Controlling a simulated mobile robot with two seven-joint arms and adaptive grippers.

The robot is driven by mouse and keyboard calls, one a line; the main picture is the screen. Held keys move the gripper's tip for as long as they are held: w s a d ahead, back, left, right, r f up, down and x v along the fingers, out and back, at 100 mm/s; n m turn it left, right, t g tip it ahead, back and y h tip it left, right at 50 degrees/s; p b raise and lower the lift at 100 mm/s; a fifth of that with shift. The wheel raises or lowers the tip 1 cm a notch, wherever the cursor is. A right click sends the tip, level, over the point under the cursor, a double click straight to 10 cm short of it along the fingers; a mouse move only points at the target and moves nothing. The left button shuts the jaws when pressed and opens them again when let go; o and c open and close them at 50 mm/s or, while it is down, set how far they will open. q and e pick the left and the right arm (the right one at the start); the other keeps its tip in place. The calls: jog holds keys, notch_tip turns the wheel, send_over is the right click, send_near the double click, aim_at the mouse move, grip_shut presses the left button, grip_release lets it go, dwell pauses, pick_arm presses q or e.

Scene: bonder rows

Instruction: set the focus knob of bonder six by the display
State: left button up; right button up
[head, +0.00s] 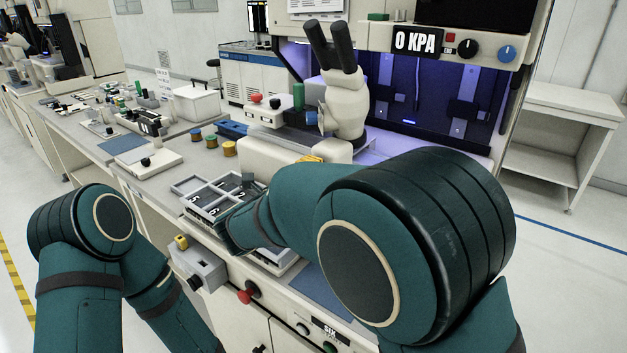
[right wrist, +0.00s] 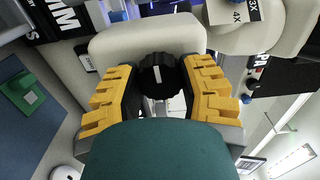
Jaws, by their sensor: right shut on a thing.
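In the right wrist view, the yellow-padded fingers of my right gripper (right wrist: 160,95) are shut on a black ridged knob (right wrist: 157,76) with a white mark. The knob sits on a pale rounded housing (right wrist: 150,42). In the head view my right arm crosses in front of the bonder, and the knob is not clearly visible. The bonder's pale microscope (head: 346,100) has two black eyepieces. A label reading SIX (head: 330,331) is on the bench front. A display (head: 415,42) reads 0 KPA. My left arm is at the lower left; its gripper is out of view.
A compartment tray (head: 205,187) lies left of my right forearm. A red knob (head: 247,294) and a grey box (head: 200,267) jut from the bench front. In the right wrist view, a black plate with large white letters (right wrist: 65,18) is cut off.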

jog(key=shift+r, duration=0.15)
dwell(0.3)
jog(key=o, duration=1.2)
jog(key=shift+w, duration=0.1)
jog(key=shift+v, duration=3.75)
